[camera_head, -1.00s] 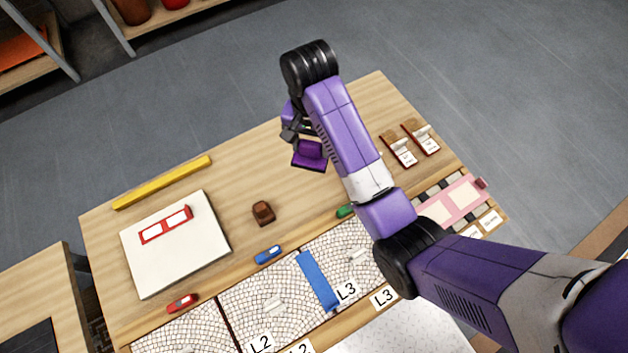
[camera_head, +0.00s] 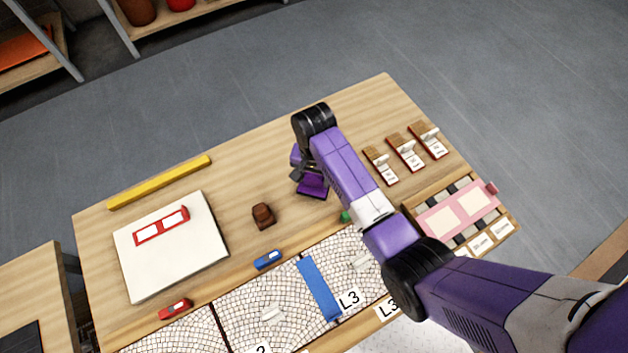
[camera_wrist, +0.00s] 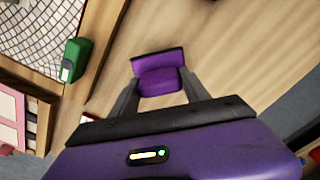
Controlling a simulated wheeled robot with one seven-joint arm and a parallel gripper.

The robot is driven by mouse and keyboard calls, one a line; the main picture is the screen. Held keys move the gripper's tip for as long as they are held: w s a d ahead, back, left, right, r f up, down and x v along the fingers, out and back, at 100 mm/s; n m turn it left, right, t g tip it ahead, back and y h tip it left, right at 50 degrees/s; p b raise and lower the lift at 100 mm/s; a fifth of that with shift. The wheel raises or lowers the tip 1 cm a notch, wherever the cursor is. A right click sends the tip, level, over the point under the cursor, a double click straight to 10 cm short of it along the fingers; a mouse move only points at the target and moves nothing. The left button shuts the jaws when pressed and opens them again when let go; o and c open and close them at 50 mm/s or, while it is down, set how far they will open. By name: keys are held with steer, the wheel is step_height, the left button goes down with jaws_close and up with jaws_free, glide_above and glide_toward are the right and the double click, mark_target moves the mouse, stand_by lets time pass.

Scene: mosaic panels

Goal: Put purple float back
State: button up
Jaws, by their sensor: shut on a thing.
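The purple float (camera_head: 313,187) is a flat purple plate with a purple block-like handle, seen below my wrist in the head view. In the wrist view the float (camera_wrist: 158,60) sits between my two dark fingers, with its handle toward me. My gripper (camera_wrist: 158,93) is shut on the handle. The float is over bare wood or very close to it; I cannot tell whether it touches. In the head view my gripper (camera_head: 305,172) is partly hidden by my wrist.
A brown block (camera_head: 263,216) lies left of the float. A green block (camera_head: 345,217), a blue one (camera_head: 268,260) and a red one (camera_head: 175,309) line the mosaic panels (camera_head: 240,310). A yellow bar (camera_head: 160,182), white board (camera_head: 205,265), pink plate (camera_head: 457,210) and three small stands (camera_head: 406,152) are also there.

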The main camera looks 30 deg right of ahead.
mark_target(314, 176)
steer(key=shift+f, duration=1.25)
steer(key=shift+f, duration=0.15)
steer(key=o, duration=1.2)
step_height(314, 176, up, 12)
steer(key=shift+r+p, duration=0.15)
steer(key=shift+p, duration=0.65)
